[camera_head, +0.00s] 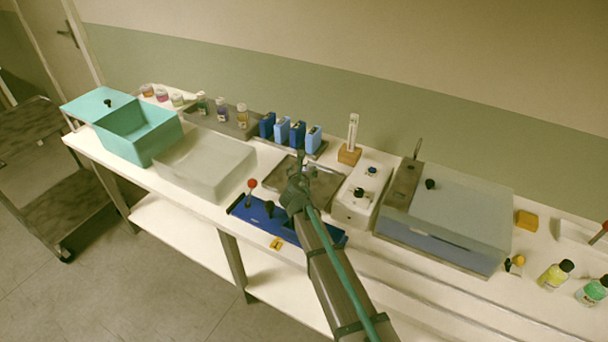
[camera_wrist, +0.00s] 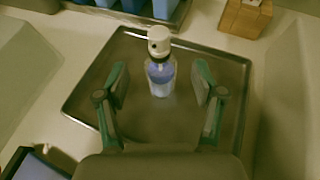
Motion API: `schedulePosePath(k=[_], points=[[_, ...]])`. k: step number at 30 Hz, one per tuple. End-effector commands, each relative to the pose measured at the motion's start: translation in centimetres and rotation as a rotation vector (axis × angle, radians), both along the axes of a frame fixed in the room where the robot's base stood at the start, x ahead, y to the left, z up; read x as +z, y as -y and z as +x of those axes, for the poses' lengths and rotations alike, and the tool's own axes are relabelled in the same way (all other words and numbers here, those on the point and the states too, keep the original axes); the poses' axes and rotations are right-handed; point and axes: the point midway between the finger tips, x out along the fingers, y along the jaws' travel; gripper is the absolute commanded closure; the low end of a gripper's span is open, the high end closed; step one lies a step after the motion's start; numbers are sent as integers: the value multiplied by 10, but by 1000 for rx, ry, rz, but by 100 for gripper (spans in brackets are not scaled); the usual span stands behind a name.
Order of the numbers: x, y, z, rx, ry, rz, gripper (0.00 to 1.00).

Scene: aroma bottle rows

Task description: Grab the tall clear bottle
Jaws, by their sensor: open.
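A clear bottle (camera_wrist: 160,76) with blue contents or a blue label and a pale cap stands upright on the dark metal tray (camera_wrist: 85,98) in the wrist view. My gripper (camera_wrist: 160,82) is open, with one green-and-grey finger on each side of the bottle and a visible gap to it on both sides. In the head view my gripper (camera_head: 300,172) is over the tray (camera_head: 328,190), and the bottle is mostly hidden there.
Several blue boxes (camera_head: 282,130) stand behind the tray. A wooden block (camera_head: 349,155) is behind it to the right, a white device (camera_head: 355,205) at its right, and a blue panel (camera_head: 325,233) in front. A pale basin (camera_head: 205,165) is at left.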

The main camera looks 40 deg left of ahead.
Motion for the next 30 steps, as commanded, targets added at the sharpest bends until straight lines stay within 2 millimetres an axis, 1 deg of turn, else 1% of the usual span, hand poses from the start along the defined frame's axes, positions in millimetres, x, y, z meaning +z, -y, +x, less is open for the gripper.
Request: schedulePosePath(k=[1,4,11,12,14,21,24,30], points=[[-2,-6,8,0,0,0,32],[-6,-9,14,0,-1,1,32],[-7,-9,14,-1,-1,2,32],[-7,-9,14,-1,-1,2,35],[-7,-9,14,-1,-1,2,45],[-7,-9,14,0,-1,1,85],[-7,-9,14,0,-1,1,100],[-7,-9,14,0,0,1,100]])
